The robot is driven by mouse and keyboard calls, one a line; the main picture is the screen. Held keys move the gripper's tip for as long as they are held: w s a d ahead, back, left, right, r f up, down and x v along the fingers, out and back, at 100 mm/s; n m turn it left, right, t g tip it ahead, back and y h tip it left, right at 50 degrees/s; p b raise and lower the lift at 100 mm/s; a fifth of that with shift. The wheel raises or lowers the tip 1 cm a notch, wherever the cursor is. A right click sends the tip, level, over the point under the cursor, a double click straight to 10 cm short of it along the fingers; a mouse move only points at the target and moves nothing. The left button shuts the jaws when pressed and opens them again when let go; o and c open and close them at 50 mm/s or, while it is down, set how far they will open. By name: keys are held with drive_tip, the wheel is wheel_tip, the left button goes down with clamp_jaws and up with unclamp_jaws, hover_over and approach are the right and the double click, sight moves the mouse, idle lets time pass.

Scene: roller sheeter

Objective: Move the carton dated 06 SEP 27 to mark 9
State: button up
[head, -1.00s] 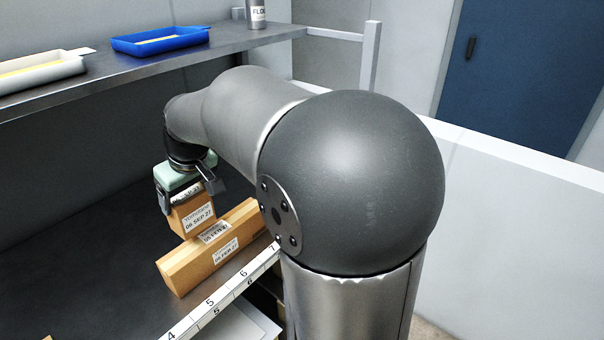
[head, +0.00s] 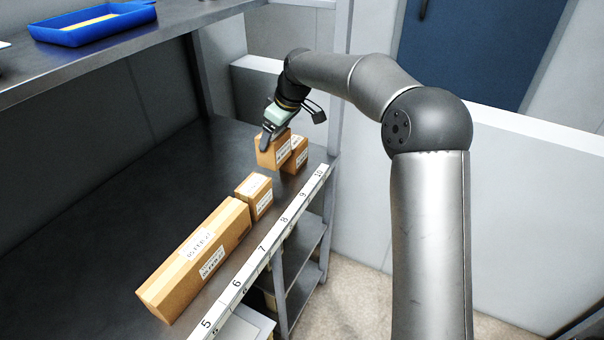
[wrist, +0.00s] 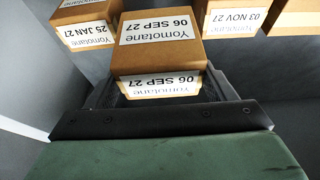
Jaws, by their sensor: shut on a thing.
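The carton dated 06 SEP 27 (wrist: 158,45) is a brown box with white labels, in the middle of the wrist view. In the head view the same carton (head: 271,153) is at the far end of the shelf, set back from the number strip and roughly across from mark 9 (head: 302,195). My gripper (head: 269,133) is shut on it from behind and above. The carton looks about upright. Whether its base touches the shelf cannot be told. The strip (head: 274,235) runs along the shelf's front edge.
A carton dated 25 JAN 27 (wrist: 87,22) stands close by, on the right in the head view (head: 298,156). One dated 03 NOV 27 (wrist: 231,18) stands nearer mark 8 (head: 258,197). The shelf behind is clear. A blue tray (head: 95,28) sits above.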

sight(277, 161)
wheel_tip(277, 161, down, 9)
drive_tip(key=shift+f+p, duration=0.1)
drive_tip(key=shift+p, duration=0.35)
drive_tip(key=shift+f, duration=0.15)
drive_tip(key=o, duration=0.8)
